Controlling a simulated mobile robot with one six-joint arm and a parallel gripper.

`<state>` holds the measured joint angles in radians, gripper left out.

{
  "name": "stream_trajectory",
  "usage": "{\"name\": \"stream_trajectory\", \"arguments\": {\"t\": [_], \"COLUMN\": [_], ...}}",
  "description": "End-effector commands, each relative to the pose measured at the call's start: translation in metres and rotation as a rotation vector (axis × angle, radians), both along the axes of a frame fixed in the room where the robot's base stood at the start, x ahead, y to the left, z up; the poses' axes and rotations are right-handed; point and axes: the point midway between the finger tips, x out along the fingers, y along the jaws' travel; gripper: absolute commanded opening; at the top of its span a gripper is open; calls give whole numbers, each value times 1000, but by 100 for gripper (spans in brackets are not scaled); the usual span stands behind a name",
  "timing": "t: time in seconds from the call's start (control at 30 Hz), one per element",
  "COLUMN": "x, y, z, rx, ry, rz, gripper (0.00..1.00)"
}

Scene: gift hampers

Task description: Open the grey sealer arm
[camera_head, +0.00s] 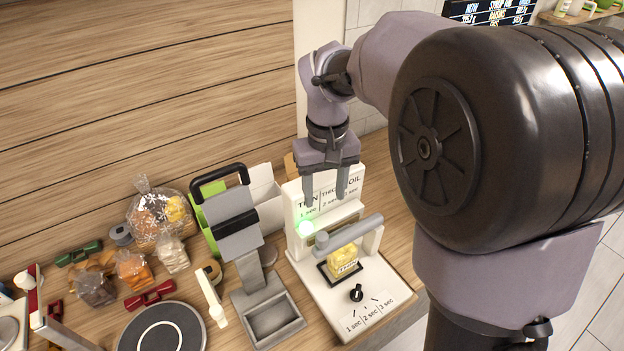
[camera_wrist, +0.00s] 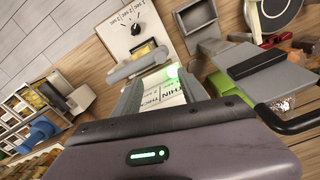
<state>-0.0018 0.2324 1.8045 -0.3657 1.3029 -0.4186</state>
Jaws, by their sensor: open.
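The grey sealer arm (camera_head: 350,232) is a rounded bar lying across the white sealer (camera_head: 375,288), above a small yellow packet (camera_head: 343,262) on a dark frame. In the wrist view the sealer arm (camera_wrist: 137,67) lies just beyond my fingertips. My gripper (camera_head: 340,197) points down with its fingers apart and empty, above and behind the bar, near the sealer's upright white panel. I see no contact with the bar. My gripper also shows in the wrist view (camera_wrist: 163,92). A green light (camera_head: 305,228) glows at the sealer's left, and a black knob (camera_head: 356,293) sits in front.
A grey press-like device with a black handle (camera_head: 218,173) and a tray stands close left of the sealer. Filled bags (camera_head: 160,215), ribbon bows (camera_head: 150,295) and a round dark plate (camera_head: 162,330) lie further left. The counter's right edge is close to the sealer.

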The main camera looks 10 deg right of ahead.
Motion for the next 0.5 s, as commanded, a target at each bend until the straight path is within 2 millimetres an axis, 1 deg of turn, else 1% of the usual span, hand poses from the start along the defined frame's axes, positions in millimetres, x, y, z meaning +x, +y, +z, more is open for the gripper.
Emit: {"name": "stream_trajectory", "arguments": {"t": [0.03, 0.2, 0.3, 0.4, 0.5], "x": [-1, -2, -1, -1, -1], "y": [0, 0, 0, 0, 0], "z": [-19, -72, -99, -123, -140], "rx": [1, 1, 1, 1, 1], "ry": [5, 6, 4, 3, 2], "rz": [-1, -2, -3, -3, -3], "gripper": [50, 50, 50, 50, 50]}}
